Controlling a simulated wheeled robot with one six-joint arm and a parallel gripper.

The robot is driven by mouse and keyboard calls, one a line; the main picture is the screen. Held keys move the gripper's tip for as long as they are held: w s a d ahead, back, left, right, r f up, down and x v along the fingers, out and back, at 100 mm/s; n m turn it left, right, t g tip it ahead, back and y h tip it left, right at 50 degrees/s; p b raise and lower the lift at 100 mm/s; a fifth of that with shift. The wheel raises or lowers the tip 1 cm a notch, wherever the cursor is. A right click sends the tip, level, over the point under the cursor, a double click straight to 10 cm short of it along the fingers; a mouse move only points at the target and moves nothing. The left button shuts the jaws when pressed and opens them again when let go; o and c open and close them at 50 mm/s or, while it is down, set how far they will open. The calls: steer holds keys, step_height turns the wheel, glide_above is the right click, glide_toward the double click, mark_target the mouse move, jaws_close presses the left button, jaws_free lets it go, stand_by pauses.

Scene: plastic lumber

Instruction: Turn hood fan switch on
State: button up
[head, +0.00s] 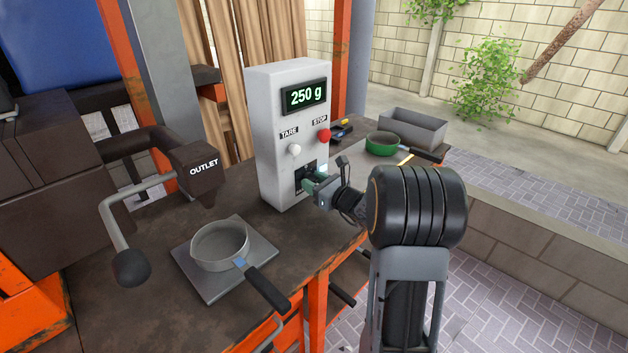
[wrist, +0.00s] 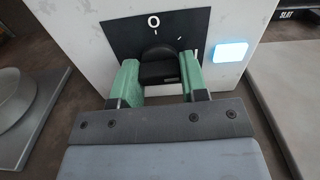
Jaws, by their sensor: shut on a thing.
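A black rotary switch knob (wrist: 158,68) sits on a black plate (wrist: 118,36) low on the white control box (head: 270,130). The plate carries an "O" mark above the knob and a line mark to its right. My gripper (head: 308,187) reaches the plate from the right in the head view. In the wrist view its two green fingers (wrist: 160,82) are shut on the knob, one on each side. A small panel (wrist: 230,53) right of the plate glows pale blue. The knob's pointing direction is hard to tell, and my gripper hides it in the head view.
The box has a "250 g" display (head: 306,96), a white TARE button (head: 294,150) and a red STOP button (head: 324,136). A pan (head: 219,246) lies on a scale plate at left under the outlet (head: 203,167). A green pan (head: 383,143) and grey bin (head: 413,128) stand behind.

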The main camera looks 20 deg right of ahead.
steer(key=shift+m, duration=0.4)
steer(key=o, duration=0.9)
steer(key=v, duration=1.4)
steer(key=shift+w, duration=0.1)
